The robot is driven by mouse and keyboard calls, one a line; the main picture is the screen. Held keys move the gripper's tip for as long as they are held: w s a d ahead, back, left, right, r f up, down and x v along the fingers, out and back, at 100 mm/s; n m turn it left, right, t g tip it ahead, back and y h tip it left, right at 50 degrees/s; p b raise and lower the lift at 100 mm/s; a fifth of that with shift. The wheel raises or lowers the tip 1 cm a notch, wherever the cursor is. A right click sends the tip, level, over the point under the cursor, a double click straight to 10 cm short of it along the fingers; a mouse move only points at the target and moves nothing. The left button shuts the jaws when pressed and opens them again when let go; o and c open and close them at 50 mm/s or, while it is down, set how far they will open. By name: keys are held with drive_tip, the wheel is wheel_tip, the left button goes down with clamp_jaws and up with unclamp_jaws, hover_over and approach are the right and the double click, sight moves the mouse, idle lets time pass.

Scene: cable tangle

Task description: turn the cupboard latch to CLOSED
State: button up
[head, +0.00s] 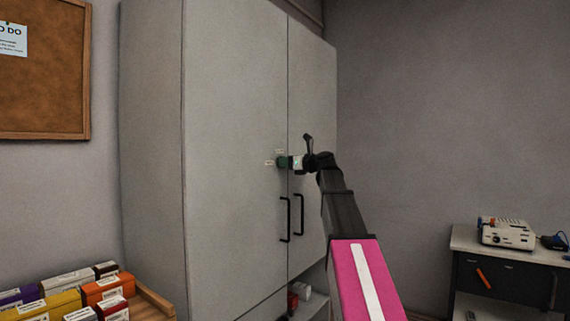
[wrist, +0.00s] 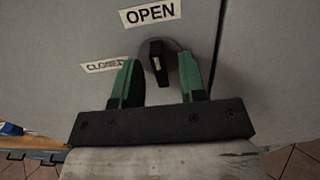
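The grey cupboard (head: 235,90) has two tall doors that look shut. In the wrist view, the latch (wrist: 156,62) is a black handle with a white mark on a round base on the door. It stands nearly upright, in line with the OPEN label (wrist: 150,11) above it. The CLOSED label (wrist: 104,66) is to its left, partly covered by a finger. My gripper (wrist: 158,62) is open, with one green finger on each side of the latch and gaps showing. In the head view, my gripper (head: 284,162) is at the door and hides the latch.
Two black door handles (head: 285,220) hang below my gripper. A crate (head: 152,298) of coloured boxes stands at lower left. A side table (head: 465,240) with a white device (head: 506,232) stands at right. A corkboard (head: 45,80) hangs at left. Open wall lies right of the cupboard.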

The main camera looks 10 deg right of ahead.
drive_tip(key=shift+w+a, duration=0.35)
clamp_jaws()
drive_tip(key=shift+n, duration=0.3)
drive_tip(key=shift+s+a+f+n, duration=0.1)
drive_tip(key=shift+n, duration=4.2)
drive_tip(key=shift+f+n, duration=0.1)
drive_tip(key=shift+n, duration=4.2)
